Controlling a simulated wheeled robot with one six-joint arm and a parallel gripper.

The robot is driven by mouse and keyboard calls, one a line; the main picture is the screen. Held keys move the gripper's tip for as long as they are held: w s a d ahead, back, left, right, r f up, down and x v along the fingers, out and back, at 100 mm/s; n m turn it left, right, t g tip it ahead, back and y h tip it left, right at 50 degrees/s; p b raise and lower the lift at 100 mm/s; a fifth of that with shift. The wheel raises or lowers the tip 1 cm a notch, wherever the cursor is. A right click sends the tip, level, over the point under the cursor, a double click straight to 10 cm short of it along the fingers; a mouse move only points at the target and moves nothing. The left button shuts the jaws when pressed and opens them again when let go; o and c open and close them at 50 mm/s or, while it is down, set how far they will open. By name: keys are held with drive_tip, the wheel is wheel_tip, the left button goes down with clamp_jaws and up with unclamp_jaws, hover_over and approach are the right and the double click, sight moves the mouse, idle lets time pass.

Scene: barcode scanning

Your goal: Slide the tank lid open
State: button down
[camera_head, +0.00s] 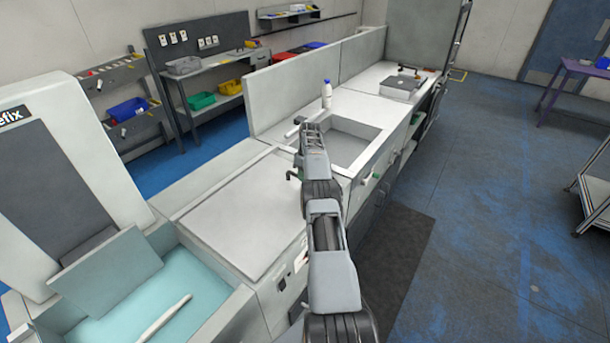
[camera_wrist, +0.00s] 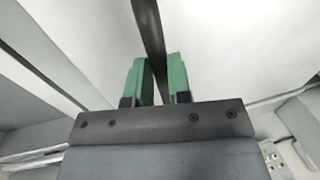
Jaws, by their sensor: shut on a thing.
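The tank lid (camera_head: 238,220) is a flat white panel lying level over the tank in the middle of the counter. A dark bar handle (camera_head: 291,175) sits at its right end, partly hidden by my arm. In the wrist view, the dark handle (camera_wrist: 150,35) runs between the green fingers of my gripper (camera_wrist: 160,75), which is shut on it. White lid surface fills much of that view. In the head view my gripper (camera_head: 301,172) is mostly hidden behind my arm, with only a bit of green showing.
An open teal basin (camera_head: 185,285) with a white stick (camera_head: 165,318) lies at the lower left, beside a tall white machine (camera_head: 60,180). A sink (camera_head: 350,145) and a white bottle (camera_head: 327,94) stand beyond my arm. A low wall (camera_head: 290,95) backs the counter.

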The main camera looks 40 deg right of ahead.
drive_tip(key=shift+s+d+f, duration=0.2)
drive_tip(key=shift+s+d, duration=0.05)
drive_tip(key=shift+s, duration=0.1)
drive_tip(key=c, duration=1.4)
unclamp_jaws()
drive_tip(key=shift+s, duration=0.1)
drive_tip(key=shift+o, duration=0.8)
drive_tip(key=shift+s+d+r, duration=0.1)
drive_tip(key=shift+d+r, duration=0.05)
drive_tip(key=shift+d, duration=0.05)
drive_tip(key=shift+o, duration=0.9)
drive_tip(key=shift+w+a, duration=0.25)
drive_tip(key=shift+a, duration=0.1)
drive_tip(key=shift+s+d+r, duration=0.1)
drive_tip(key=shift+s+r, duration=0.05)
drive_tip(key=shift+r, duration=1.1)
drive_tip(key=shift+s+d+r, duration=0.1)
drive_tip(key=shift+s+r, duration=0.05)
drive_tip(key=shift+r, duration=1.05)
drive_tip(key=shift+s+d+r, duration=0.1)
drive_tip(key=shift+s+r, duration=0.05)
drive_tip(key=shift+r, duration=1.1)
